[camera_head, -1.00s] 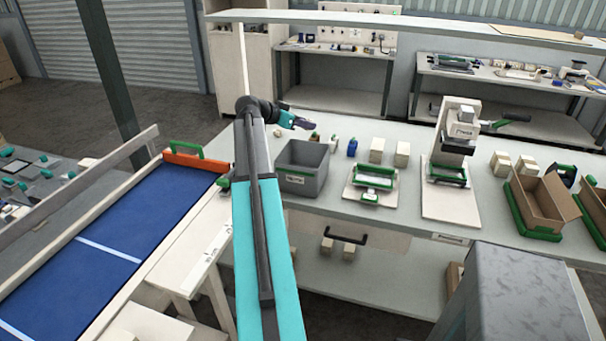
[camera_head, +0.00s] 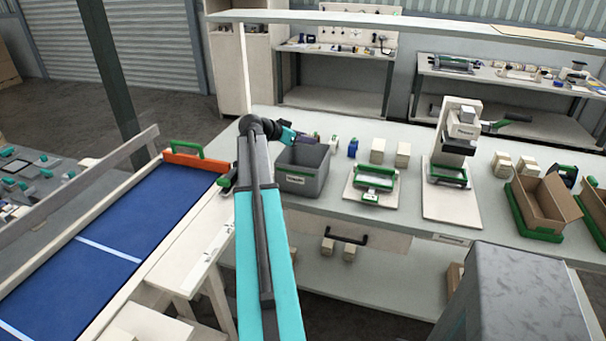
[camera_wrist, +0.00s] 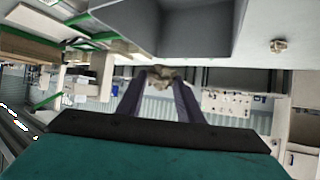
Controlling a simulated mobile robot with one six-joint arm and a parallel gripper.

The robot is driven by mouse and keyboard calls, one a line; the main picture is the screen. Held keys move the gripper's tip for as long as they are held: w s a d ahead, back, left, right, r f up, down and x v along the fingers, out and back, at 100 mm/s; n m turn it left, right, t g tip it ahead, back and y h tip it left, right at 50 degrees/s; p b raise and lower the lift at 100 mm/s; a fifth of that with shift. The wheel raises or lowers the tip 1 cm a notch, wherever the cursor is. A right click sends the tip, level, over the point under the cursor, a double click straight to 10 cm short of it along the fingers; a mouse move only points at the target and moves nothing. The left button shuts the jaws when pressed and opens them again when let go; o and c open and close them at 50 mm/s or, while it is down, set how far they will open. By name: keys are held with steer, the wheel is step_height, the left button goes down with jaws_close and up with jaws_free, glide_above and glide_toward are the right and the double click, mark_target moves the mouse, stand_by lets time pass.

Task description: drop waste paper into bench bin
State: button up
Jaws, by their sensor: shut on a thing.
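My gripper (camera_head: 312,138) is at the back of the grey bench bin (camera_head: 303,184), above its rim in the head view. In the wrist view, my gripper (camera_wrist: 161,82) is shut on a crumpled tan waste paper (camera_wrist: 162,75) at its fingertips. That view appears upside down, and the bin (camera_wrist: 205,27) fills its top middle. The held paper cannot be made out clearly in the head view. Another small crumpled piece (camera_wrist: 279,46) lies on the bench surface in the wrist view, apart from the bin.
Small boxes (camera_head: 377,150) and a blue item (camera_head: 352,148) stand on the bench right of the bin. A green-handled fixture (camera_head: 374,182) and a press-like stand (camera_head: 455,150) are further right. A blue conveyor (camera_head: 125,235) lies left. A shelf (camera_head: 420,24) spans above the bench.

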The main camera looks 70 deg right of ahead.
steer(key=o, duration=1.1)
steer(key=shift+c, duration=0.2)
steer(key=shift+a, duration=0.1)
steer(key=b+v, duration=0.3)
steer(key=v, duration=1)
steer(key=shift+a+b, duration=0.25)
steer(key=shift+b, duration=0.15)
steer(key=shift+w+r, duration=0.1)
